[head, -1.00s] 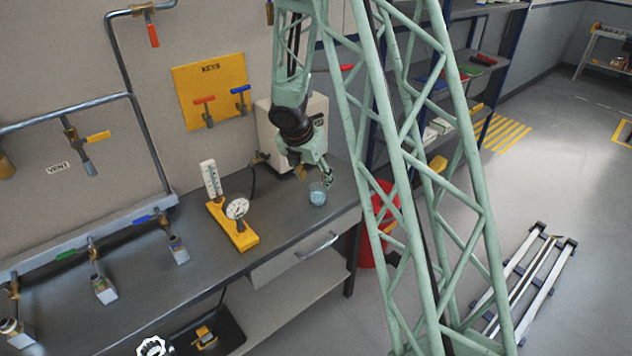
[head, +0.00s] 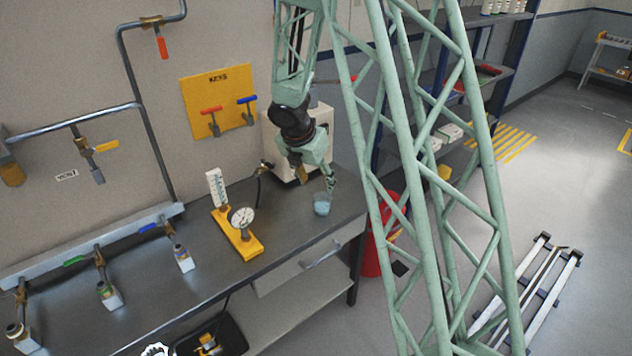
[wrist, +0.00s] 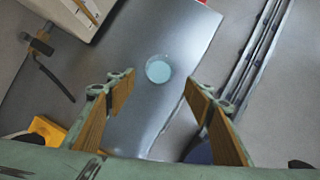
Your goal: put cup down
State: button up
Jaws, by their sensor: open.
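The cup (head: 321,204) is a small pale blue vessel standing upright on the grey bench near its right end. In the wrist view the cup (wrist: 158,69) shows from above as a round rim with light blue inside, ahead of the fingertips and between their lines. My gripper (head: 328,182) is just above and beside the cup in the head view. In the wrist view my gripper (wrist: 160,90) has its two wood-coloured finger pads wide apart with nothing between them. The exact gap between fingertips and cup is hard to tell.
A yellow gauge stand (head: 238,238) stands on the bench (head: 290,228) to the left of the cup. A beige box (head: 283,150) is behind my gripper. The bench's right edge is close to the cup, with a red bin (head: 372,258) beyond it.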

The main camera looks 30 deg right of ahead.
jog(key=shift+r, duration=0.1)
jog(key=s+a+r+m, duration=0.3)
jog(key=s+r+m, duration=0.4)
jog(key=s+r, duration=0.45)
jog(key=s+a+r+m, duration=0.4)
jog(key=s+r+m, duration=0.3)
jog(key=r, duration=0.7)
jog(key=s+a+r+m+y, duration=0.1)
jog(key=s+a+r+m, duration=0.1)
jog(key=s, duration=0.7)
jog(key=s+a+r+m+t+y, duration=0.1)
jog(key=s+a+r+m, duration=0.1)
jog(key=s+a+m, duration=0.3)
jog(key=s+a+r+m+y, duration=0.1)
jog(key=s+a, duration=0.5)
jog(key=s, duration=0.7)
jog(key=shift+s+r+m+t+y, duration=0.35)
jog(key=shift+r+m, duration=0.3)
jog(key=shift+m, duration=0.55)
jog(key=shift+d, duration=0.1)
